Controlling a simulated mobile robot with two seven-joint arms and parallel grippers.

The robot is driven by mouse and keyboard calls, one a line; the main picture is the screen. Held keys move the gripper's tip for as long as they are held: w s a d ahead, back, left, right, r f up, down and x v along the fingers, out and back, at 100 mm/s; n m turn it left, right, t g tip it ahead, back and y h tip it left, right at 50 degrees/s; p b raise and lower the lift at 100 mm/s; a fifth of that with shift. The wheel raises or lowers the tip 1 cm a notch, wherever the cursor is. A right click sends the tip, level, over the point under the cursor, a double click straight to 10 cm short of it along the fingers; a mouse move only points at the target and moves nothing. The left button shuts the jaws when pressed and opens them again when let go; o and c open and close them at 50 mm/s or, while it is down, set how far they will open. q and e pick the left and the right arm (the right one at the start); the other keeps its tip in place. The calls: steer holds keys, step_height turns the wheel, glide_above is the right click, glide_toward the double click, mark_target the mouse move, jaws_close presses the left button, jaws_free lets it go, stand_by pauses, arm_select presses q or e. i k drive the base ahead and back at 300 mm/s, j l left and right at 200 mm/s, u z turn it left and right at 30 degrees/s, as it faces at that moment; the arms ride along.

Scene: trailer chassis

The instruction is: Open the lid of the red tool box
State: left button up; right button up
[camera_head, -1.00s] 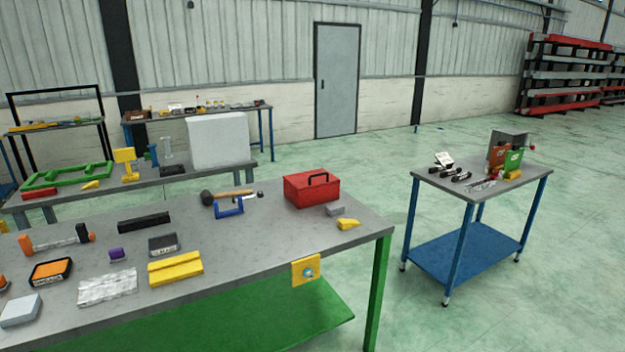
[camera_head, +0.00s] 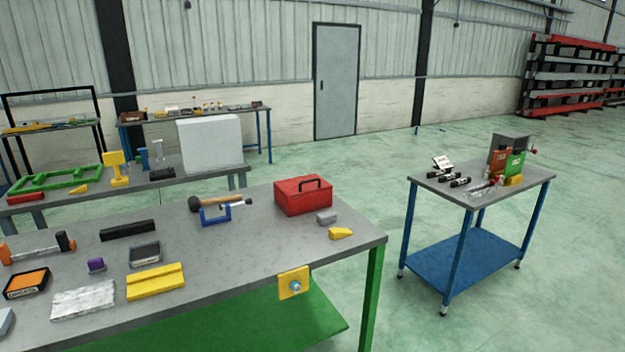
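The red tool box (camera_head: 303,196) stands near the back right of the grey-topped workbench (camera_head: 240,251). Its lid is shut, and a black handle sits on top. Neither of my grippers shows in the head view.
A blue clamp (camera_head: 222,214) and a mallet (camera_head: 208,203) lie left of the box. A grey block (camera_head: 326,218) and a yellow wedge (camera_head: 340,233) lie to its right. A blue-legged cart (camera_head: 483,180) stands further right, with open floor between.

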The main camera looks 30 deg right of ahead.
mark_target(297, 186)
steer(key=i+l, duration=0.1)
steer(key=l, duration=0.35)
steer(key=i+l+u, duration=0.1)
steer(key=l, duration=0.3)
steer(key=i+l, duration=0.15)
steer(key=l, duration=0.3)
steer(key=i+l, duration=0.1)
steer(key=l, duration=0.35)
steer(key=i+l+u, duration=0.1)
steer(key=l, duration=0.3)
